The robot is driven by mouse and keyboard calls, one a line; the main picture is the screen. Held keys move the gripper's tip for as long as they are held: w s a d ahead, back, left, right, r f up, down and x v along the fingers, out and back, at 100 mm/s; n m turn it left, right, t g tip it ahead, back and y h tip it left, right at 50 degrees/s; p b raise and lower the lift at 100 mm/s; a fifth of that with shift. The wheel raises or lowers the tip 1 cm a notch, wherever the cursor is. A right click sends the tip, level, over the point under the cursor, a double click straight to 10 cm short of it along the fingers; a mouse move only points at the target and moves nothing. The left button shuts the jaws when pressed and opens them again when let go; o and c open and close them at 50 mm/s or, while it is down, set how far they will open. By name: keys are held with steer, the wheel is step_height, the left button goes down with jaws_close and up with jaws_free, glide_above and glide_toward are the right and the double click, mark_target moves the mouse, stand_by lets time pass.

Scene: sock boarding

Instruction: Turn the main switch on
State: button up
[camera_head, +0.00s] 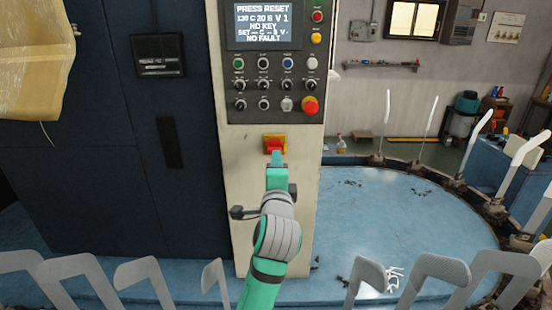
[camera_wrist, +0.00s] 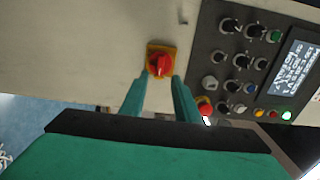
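The main switch (camera_head: 274,145) is a red rotary knob on a yellow plate on the cream cabinet front, below the button panel. In the wrist view the red knob (camera_wrist: 158,65) shows at the far end of my gripper (camera_wrist: 160,80), between its two fingers. The fingers are apart, one on each side below the knob. I cannot tell whether they touch it. In the head view my gripper (camera_head: 276,158) reaches up just under the switch and hides part of its lower edge. The display (camera_head: 263,24) reads "PRESS RESET", "NO KEY" and "NO FAULT".
The button panel (camera_head: 275,75) sits above the switch, with a red emergency knob (camera_head: 310,106) close at its lower right. A dark handle (camera_head: 243,212) sticks out left of my wrist. Upright grey sock forms (camera_head: 142,272) ring the blue round table (camera_head: 400,215).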

steer(key=shift+s, duration=2.3)
steer(key=shift+f, duration=0.1)
steer(key=s+d+f+n, duration=0.1)
steer(key=s+f+n, duration=0.4)
steer(key=f, duration=0.5)
steer(key=s+d+f+n+g, duration=0.1)
steer(key=s+d+f+n, duration=0.15)
steer(key=s+f, duration=0.6)
steer(key=s+d+f+n, duration=0.1)
steer(key=s+f+n, duration=0.3)
steer(key=f, duration=0.7)
steer(key=s+a+f+n, duration=0.1)
steer(key=s+f+n, duration=0.1)
steer(key=s, duration=0.8)
steer(key=s+a+f+n+g, duration=0.1)
steer(key=s+a+f+n, duration=0.1)
steer(key=s, duration=0.9)
steer(key=s+a+f+n, duration=0.2)
steer(key=s+f, duration=0.1)
steer(key=s, duration=0.7)
steer(key=shift+s+f+n+g, duration=0.3)
steer(key=shift+s+f+n, duration=0.05)
